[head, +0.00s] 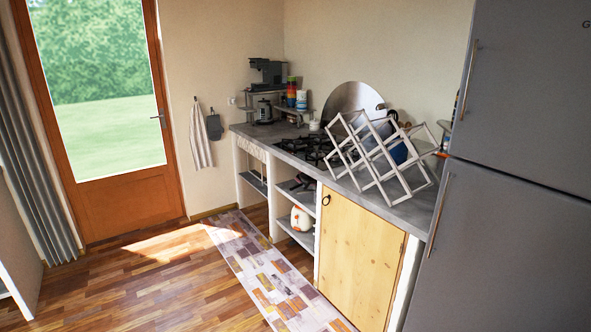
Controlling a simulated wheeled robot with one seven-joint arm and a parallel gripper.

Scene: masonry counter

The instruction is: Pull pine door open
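The pine door (358,262) is a pale, knotty wooden cabinet door below the grey counter, right of the picture's middle. It looks closed, flush with the masonry frame. A small dark ring handle (326,200) sits near its upper left corner. Small hinges show at its right edge. My gripper is not in the head view.
A grey fridge (510,209) stands close on the right. A patchwork rug (262,272) lies on the wooden floor along the counter. Open shelves (292,230) are left of the door. A white lattice rack (380,160) stands on the counter (405,208). The floor at left is clear.

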